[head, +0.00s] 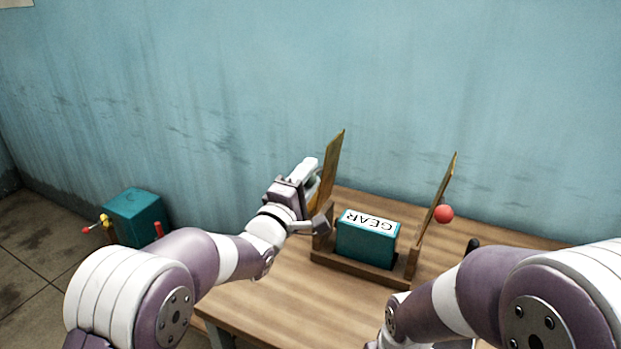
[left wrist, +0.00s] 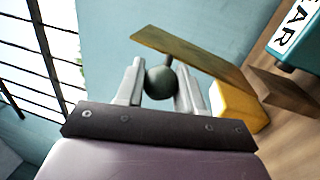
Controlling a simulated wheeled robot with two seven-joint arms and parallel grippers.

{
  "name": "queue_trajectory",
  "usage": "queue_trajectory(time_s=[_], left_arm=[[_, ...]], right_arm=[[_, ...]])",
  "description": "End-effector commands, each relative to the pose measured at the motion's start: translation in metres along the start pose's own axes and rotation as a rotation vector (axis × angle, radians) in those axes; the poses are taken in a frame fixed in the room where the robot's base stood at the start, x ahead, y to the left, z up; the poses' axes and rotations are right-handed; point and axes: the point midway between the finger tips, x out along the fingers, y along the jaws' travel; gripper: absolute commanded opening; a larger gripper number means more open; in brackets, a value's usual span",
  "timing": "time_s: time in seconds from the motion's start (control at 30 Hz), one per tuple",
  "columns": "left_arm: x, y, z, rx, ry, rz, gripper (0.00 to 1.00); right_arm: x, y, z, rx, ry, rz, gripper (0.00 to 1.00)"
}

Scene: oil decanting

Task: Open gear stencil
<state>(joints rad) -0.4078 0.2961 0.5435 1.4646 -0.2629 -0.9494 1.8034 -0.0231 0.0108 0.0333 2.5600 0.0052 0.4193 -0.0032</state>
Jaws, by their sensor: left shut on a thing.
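A teal box labelled GEAR (head: 367,245) sits in a wooden frame (head: 350,269) on the table. Two thin yellow-brown stencil panels stand raised at its sides, the left panel (head: 334,160) and the right panel (head: 437,197). The right panel has a red ball knob (head: 444,213). My left gripper (head: 310,180) is at the left panel. In the left wrist view its fingers close around a dark ball knob (left wrist: 159,82) beside the panel (left wrist: 195,55). The head view hides this knob. My right arm shows at the lower right; its gripper is out of view.
The wooden table (head: 295,300) has bare room in front of the frame. A dark upright thing (head: 472,245) stands right of the frame, partly hidden by my right arm. A teal container (head: 138,215) with red and yellow fittings is at the left. A blue wall is behind.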

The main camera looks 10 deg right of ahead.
Motion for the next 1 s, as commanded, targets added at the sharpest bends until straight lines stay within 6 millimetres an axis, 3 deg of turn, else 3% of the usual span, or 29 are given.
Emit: queue_trajectory(time_s=[0.23, 0.27, 0.3, 0.67, 0.77, 1.0], left_arm=[[0.000, -0.001, 0.000, 0.001, 0.001, -0.001, 0.00], [0.000, -0.001, 0.000, 0.001, 0.001, -0.001, 0.47], [0.000, -0.001, 0.000, 0.001, 0.001, -0.001, 0.60], [-0.005, -0.001, 0.000, 0.002, 0.001, -0.002, 0.61], [-0.019, -0.002, -0.001, 0.002, 0.001, -0.001, 0.61], [-0.079, -0.002, -0.001, 0.002, 0.002, -0.001, 0.61]], right_arm=[[0.000, 0.000, 0.000, 0.000, 0.000, 0.000, 0.49], [0.000, 0.000, 0.000, 0.000, 0.000, 0.000, 0.49], [0.000, 0.000, 0.000, 0.000, 0.000, 0.000, 0.49], [0.001, 0.000, 0.000, 0.000, 0.000, 0.000, 0.49], [0.005, 0.000, 0.001, 0.000, 0.000, 0.000, 0.49], [0.015, 0.000, 0.002, 0.000, 0.000, 0.000, 0.49]])
